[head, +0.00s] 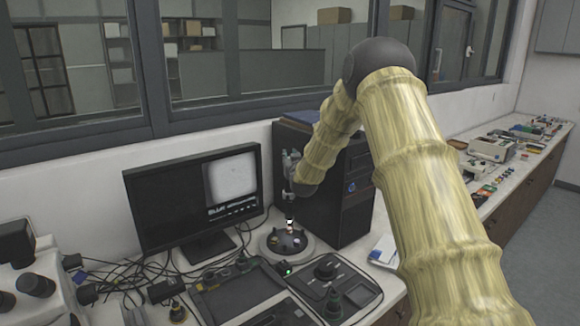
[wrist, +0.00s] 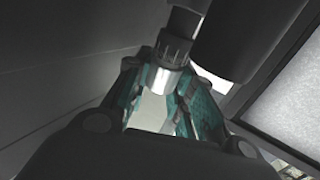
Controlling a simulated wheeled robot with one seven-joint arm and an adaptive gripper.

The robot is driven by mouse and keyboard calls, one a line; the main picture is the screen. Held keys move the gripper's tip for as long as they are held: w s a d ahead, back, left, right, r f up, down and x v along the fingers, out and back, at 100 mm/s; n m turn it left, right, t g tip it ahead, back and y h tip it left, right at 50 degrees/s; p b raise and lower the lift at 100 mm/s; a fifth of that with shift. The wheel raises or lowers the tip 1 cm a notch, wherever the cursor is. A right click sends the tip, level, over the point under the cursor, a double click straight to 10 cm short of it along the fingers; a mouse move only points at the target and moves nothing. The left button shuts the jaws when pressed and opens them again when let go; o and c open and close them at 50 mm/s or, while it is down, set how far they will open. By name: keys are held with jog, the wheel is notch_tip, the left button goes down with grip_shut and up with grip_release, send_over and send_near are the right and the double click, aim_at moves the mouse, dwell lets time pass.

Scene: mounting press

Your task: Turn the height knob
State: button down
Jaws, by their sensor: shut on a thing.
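The height knob (wrist: 175,52) is a ribbed grey cylinder with a pale end, at the top middle of the wrist view. My gripper (wrist: 172,78) has its two teal-padded fingers closed in at the knob's end, one on each side. The fingertips overlap it, and the exact contact is partly hidden. In the head view my gripper (head: 290,168) is small, at the upper part of the press. The press has a slim upright and a round dark base (head: 285,243) on a pale disc. I cannot make out the knob in the head view.
A monitor (head: 160,205) stands left of the press, and a black computer tower (head: 350,205) stands close on its right. A flat black control box (head: 330,285) and cables lie in front. In the wrist view a dark cylinder (wrist: 238,40) is close to the knob's right.

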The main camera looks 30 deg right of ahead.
jog(key=shift+d+f+n+t+y+b, duration=0.1)
jog(key=shift+n+t+y+b, duration=0.4)
jog(key=shift+n+y+b, duration=0.85)
jog(key=shift+n+y, duration=0.85)
jog(key=shift+y, duration=1.2)
jog(key=shift+n+y, duration=0.4)
jog(key=shift+y, duration=0.2)
jog(key=c, duration=1.2)
grip_release()
jog(key=s, duration=1.2)
jog(key=shift+d, duration=0.35)
